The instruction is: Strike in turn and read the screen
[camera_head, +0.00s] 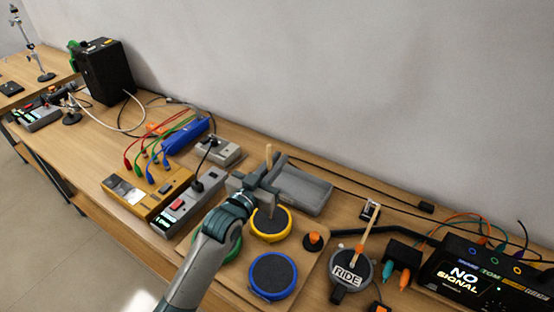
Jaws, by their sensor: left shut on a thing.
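My left gripper (262,188) is shut on a light wooden drumstick (268,157), which stands about upright above the yellow-rimmed pad (270,223). I cannot tell whether the stick's lower end touches the pad. The blue-rimmed pad (273,276) lies in front of it. The green-rimmed pad (233,247) is partly hidden by my left arm. A round grey pad labelled RIDE (349,273) is to the right, with a second wooden stick (364,241) by it. The black module's screen (464,280) reads NO SIGNAL. My right gripper is not in view.
An orange knob (313,240) stands right of the yellow pad. A grey power box (188,200), a yellow meter box (146,192) and coloured leads are to the left. A wall bounds the back.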

